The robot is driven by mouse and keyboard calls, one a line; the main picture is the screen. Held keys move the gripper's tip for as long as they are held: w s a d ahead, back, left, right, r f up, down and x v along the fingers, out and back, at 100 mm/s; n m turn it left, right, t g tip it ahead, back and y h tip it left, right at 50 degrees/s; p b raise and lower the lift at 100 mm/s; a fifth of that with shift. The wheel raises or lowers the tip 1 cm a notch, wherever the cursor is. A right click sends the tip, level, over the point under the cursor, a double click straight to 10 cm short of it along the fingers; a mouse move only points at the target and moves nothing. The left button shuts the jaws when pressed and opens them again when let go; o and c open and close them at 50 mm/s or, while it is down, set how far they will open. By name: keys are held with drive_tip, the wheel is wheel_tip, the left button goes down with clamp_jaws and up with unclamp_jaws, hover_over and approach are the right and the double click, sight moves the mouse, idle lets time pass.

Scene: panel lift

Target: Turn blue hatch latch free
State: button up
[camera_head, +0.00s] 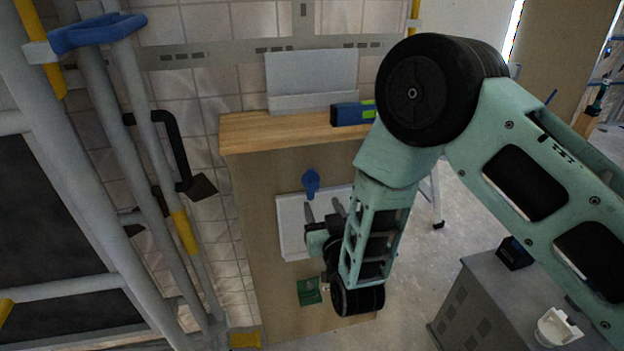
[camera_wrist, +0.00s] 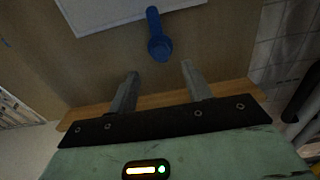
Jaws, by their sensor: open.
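The blue hatch latch (camera_head: 311,183) is on the front of a wooden cabinet, at the top edge of a white hatch panel (camera_head: 291,226). In the wrist view the blue latch (camera_wrist: 157,36) shows ahead of the fingertips, roughly centred between them, with its long part over the white panel (camera_wrist: 95,12). My gripper (camera_head: 324,209) is open and empty, just below the latch in the head view. In the wrist view its two fingers (camera_wrist: 159,68) stand apart and do not touch the latch. My arm hides the right part of the panel.
The wooden cabinet top (camera_head: 290,128) carries a blue and green box (camera_head: 353,113) and a grey-white board (camera_head: 312,80). Grey pipes (camera_head: 120,150) with a blue handle (camera_head: 97,32) stand at left. A grey cabinet (camera_head: 480,310) stands at lower right.

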sight(314, 187)
drive_tip(key=p+x, duration=0.1)
drive_tip(key=x, duration=0.9)
drive_tip(key=shift+w+p, duration=0.2)
drive_tip(key=shift+p, duration=0.15)
drive_tip(key=c, duration=1)
